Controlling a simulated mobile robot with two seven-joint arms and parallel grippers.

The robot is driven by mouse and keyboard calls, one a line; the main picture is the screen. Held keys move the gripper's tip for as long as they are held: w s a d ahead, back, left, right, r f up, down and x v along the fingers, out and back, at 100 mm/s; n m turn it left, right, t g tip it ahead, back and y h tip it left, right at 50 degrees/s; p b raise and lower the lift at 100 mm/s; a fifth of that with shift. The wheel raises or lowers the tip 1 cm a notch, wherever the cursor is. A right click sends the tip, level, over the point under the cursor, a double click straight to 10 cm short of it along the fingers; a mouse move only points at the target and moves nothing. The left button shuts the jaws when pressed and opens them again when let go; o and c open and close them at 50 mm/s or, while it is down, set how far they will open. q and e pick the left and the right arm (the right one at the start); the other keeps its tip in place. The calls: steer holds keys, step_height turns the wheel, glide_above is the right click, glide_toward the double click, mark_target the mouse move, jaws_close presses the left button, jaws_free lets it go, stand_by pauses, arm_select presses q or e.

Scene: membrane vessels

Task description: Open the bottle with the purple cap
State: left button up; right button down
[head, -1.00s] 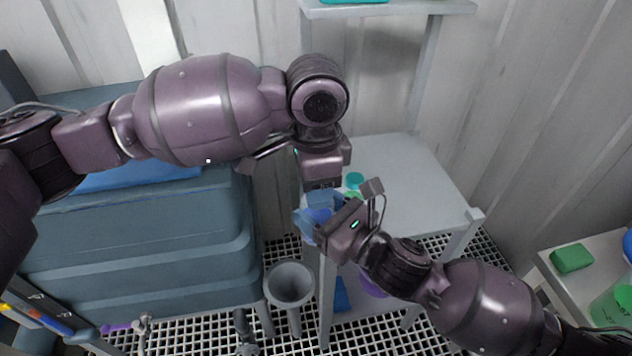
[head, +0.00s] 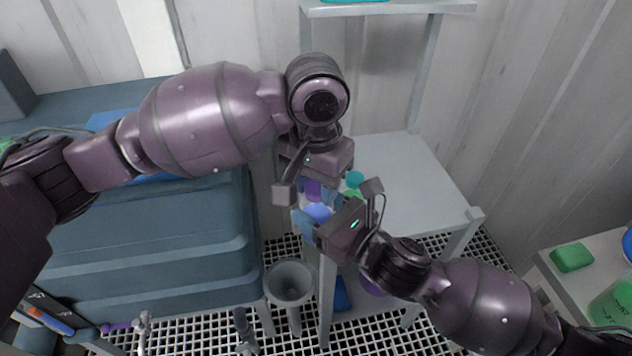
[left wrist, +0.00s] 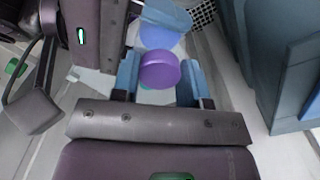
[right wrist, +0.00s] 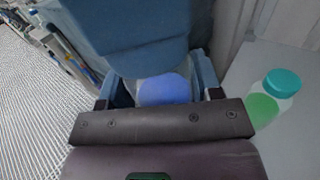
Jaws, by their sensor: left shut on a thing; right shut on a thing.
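The purple cap (head: 313,190) is between the blue fingers of my left gripper (head: 315,188), which is shut on it. The left wrist view shows the cap (left wrist: 160,70) from above, between both fingertips. My right gripper (head: 318,217) is shut on the bottle, whose rounded blue-violet part (head: 318,211) shows just below the cap. It also shows between the fingers in the right wrist view (right wrist: 164,88). In the left wrist view a round translucent blue shape (left wrist: 163,36) lies beyond the cap. The cap looks apart from the bottle, though fingers hide part of the gap.
A grey shelf table (head: 405,185) stands behind the grippers. A bottle with a teal cap (right wrist: 282,82) and green content stands on it. A large blue-grey container (head: 150,240) is at left. A grey funnel (head: 289,282) stands below. A green block (head: 572,257) lies at right.

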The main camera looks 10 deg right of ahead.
arm_select(q)
steer(key=shift+w+r, duration=0.1)
steer(key=shift+r, duration=0.1)
arm_select(e)
steer(key=shift+s, duration=0.1)
arm_select(q)
steer(key=shift+r, duration=0.35)
steer(key=shift+r, duration=0.55)
steer(key=shift+r, duration=0.1)
steer(key=shift+r, duration=1.95)
